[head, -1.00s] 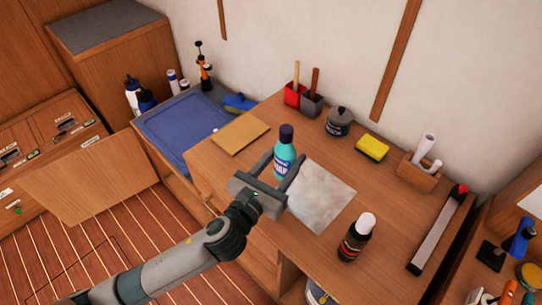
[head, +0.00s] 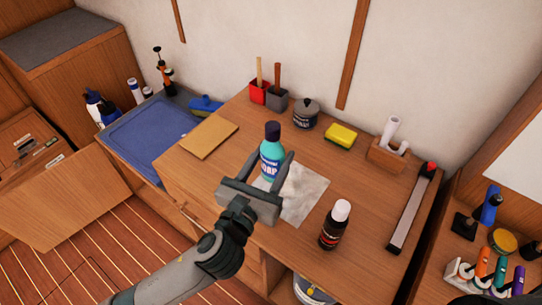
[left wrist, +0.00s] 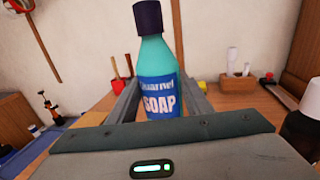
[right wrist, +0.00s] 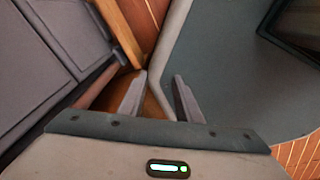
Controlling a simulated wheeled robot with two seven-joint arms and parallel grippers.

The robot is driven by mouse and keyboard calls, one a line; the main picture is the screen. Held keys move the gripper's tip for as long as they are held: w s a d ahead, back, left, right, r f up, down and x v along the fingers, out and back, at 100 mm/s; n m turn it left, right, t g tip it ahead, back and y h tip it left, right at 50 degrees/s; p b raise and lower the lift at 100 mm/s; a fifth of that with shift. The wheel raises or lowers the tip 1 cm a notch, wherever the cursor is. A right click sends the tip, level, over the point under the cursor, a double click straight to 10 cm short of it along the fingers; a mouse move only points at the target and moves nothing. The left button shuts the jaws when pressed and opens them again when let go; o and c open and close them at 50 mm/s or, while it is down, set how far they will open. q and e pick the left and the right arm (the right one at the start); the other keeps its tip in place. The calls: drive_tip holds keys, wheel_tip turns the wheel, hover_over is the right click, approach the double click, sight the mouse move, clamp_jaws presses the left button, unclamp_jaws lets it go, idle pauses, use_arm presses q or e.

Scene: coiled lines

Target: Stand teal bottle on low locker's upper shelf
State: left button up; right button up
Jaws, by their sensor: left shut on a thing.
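The teal soap bottle (head: 271,160), with a dark cap and a blue label, stands upright above the wooden worktop. It also fills the middle of the left wrist view (left wrist: 158,85). My left gripper (head: 270,165) is shut on its lower body, one finger on each side. The bottle's base is hidden, so I cannot tell whether it touches the worktop.
A blue mat (head: 150,140) lies to the left. Open floor (head: 100,250) shows front left.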

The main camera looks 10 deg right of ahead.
use_arm(q)
drive_tip(key=shift+a, duration=0.1)
drive_tip(key=w+a+n+t+y, duration=0.1)
drive_tip(key=a+n+y, duration=0.1)
drive_tip(key=a, duration=0.7)
drive_tip(key=w+a+r+n+t+y+b, duration=0.1)
drive_tip(key=a+y, duration=0.3)
drive_tip(key=a, duration=0.5)
drive_tip(key=w+a+n+y, duration=0.2)
drive_tip(key=a+n+y, duration=0.1)
drive_tip(key=a, duration=0.6)
drive_tip(key=shift+w+a+r+n+t+y+b, duration=0.3)
drive_tip(key=shift+w+a+r+t+b, duration=0.05)
drive_tip(key=shift+w+r+t, duration=0.05)
drive_tip(key=shift+d, duration=0.1)
